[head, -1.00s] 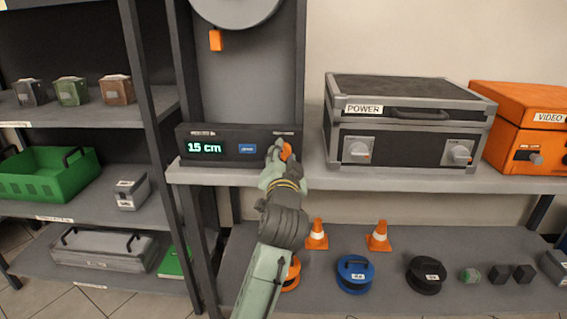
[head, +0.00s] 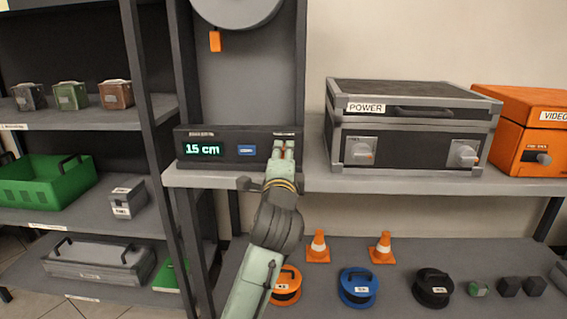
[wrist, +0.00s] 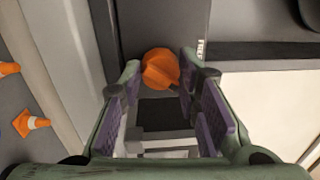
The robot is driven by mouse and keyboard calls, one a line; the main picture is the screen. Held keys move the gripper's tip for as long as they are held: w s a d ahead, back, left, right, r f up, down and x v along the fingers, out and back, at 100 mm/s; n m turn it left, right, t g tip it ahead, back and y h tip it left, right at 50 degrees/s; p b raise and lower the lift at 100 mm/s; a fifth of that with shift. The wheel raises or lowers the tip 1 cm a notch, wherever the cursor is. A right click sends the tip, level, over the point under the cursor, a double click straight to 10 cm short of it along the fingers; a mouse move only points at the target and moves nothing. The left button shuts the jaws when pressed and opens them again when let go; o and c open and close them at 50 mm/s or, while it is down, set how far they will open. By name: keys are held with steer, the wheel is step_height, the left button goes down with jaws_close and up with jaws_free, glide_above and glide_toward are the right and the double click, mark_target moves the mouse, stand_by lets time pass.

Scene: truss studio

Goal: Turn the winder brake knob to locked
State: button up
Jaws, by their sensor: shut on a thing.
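The winder brake knob is orange and shows in the wrist view (wrist: 159,68), set on the dark front of the winder unit (head: 222,133). In the wrist view it lies between my two fingertips. My gripper (wrist: 160,75) is shut on the knob, one purple-padded finger on each side. In the head view my gripper (head: 283,152) covers most of the knob at the unit's right end. The unit's display reads 15 cm, with a blue button beside it.
A POWER case (head: 412,150) with two grey knobs stands right of the winder on the same shelf, then an orange VIDEO case (head: 520,150). Cones, cable reels and small blocks sit on the shelf below. A post and another rack are at left.

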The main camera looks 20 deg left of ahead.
steer(key=shift+m+b, duration=0.3)
steer(key=shift+m, duration=0.6)
steer(key=o, duration=1.2)
steer(key=shift+c, duration=0.2)
